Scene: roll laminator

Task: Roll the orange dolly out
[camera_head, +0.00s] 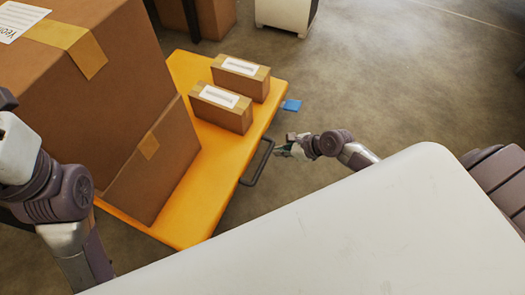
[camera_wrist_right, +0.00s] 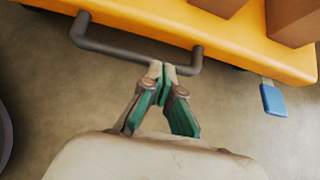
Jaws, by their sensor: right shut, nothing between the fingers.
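The orange dolly (camera_head: 192,215) stands on the floor at left centre in the head view, loaded with cardboard boxes. Its dark bar handle (camera_head: 258,163) sticks out from its right side. A blue tab (camera_head: 291,105) juts from the same side, farther back. The handle (camera_wrist_right: 125,50) spans the upper part of the right wrist view, with the dolly's edge behind it. My right gripper (camera_head: 284,149) is beside the handle. In the wrist view its fingertips (camera_wrist_right: 163,70) are together close to the bar, with nothing between them; contact is unclear. My left arm is at the left edge, its gripper out of frame.
A large box (camera_head: 95,60) and two small boxes (camera_head: 220,108) (camera_head: 241,77) ride on the dolly. More boxes (camera_head: 200,15) and a white unit (camera_head: 287,12) stand behind. The floor to the right (camera_head: 410,80) is open.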

